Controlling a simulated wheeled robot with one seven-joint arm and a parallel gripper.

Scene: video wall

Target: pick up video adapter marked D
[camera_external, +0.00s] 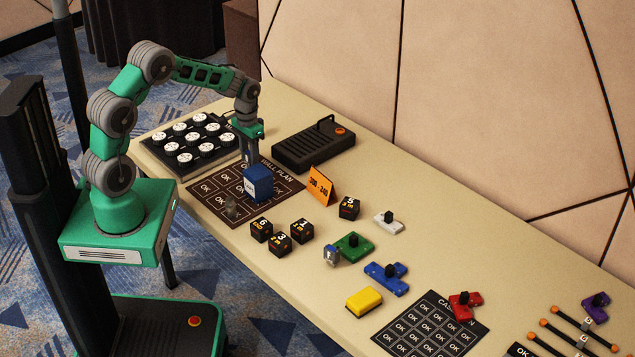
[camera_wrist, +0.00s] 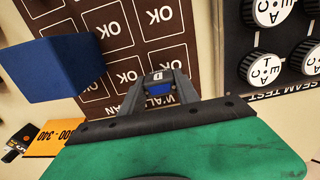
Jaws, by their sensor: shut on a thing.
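My gripper (camera_external: 250,158) is low over the dark WALL PLAN board, just behind a blue box. In the wrist view its grey fingers (camera_wrist: 160,95) are shut on a small adapter (camera_wrist: 161,84), dark grey and blue with a small white label. The mark on the label is too small to read surely. In the external view this adapter is hidden by the fingers and the blue box. Another small grey adapter (camera_external: 231,208) stands near the board's front edge. A grey and blue one (camera_external: 331,257) stands farther right on the table.
The blue box (camera_external: 258,184) stands on the board (camera_external: 205,187) close to my gripper; it is large in the wrist view (camera_wrist: 60,67). A tray of white knobs (camera_external: 187,140) is at left, a black case (camera_external: 313,145) behind. An orange sign (camera_external: 322,186) and several black cubes (camera_external: 278,244) stand right.

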